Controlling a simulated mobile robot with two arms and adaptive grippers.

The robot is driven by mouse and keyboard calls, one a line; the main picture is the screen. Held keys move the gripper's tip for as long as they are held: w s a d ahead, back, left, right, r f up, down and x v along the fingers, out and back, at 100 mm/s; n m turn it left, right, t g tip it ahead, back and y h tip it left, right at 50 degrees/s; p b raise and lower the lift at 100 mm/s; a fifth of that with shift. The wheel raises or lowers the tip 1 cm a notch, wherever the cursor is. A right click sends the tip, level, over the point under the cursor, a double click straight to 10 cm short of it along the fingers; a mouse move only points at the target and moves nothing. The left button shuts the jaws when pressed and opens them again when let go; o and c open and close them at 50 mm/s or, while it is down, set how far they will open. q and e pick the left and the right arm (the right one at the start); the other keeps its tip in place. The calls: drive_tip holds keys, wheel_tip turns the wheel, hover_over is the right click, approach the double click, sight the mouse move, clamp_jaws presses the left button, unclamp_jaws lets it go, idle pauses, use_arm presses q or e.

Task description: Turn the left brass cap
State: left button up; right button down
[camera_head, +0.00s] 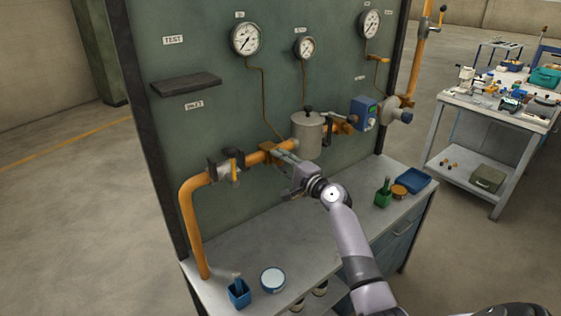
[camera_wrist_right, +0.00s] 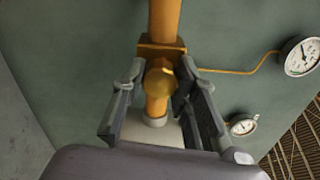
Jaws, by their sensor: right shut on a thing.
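The left brass cap (camera_wrist_right: 160,82) is a round golden knob on the orange pipe (camera_head: 222,165), left of the grey canister. In the right wrist view it sits between the two dark fingers of my right gripper (camera_wrist_right: 160,72). My right gripper (camera_head: 280,154) reaches the pipe from the front and is shut on the cap; in the head view its fingers largely hide the cap. My left gripper is not in view.
The grey canister (camera_head: 307,136) stands close to the right of my gripper. A black-handled valve (camera_head: 230,160) is to the left. Gauges (camera_head: 245,38) hang above on the green panel (camera_head: 200,125).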

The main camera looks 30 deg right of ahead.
drive_tip(key=c, duration=1.2)
unclamp_jaws()
drive_tip(key=shift+c, duration=0.2)
drive_tip(key=shift+s, duration=0.1)
drive_tip(key=s+d, duration=0.1)
drive_tip(key=s, duration=1.1)
drive_tip(key=shift+w+f, duration=0.1)
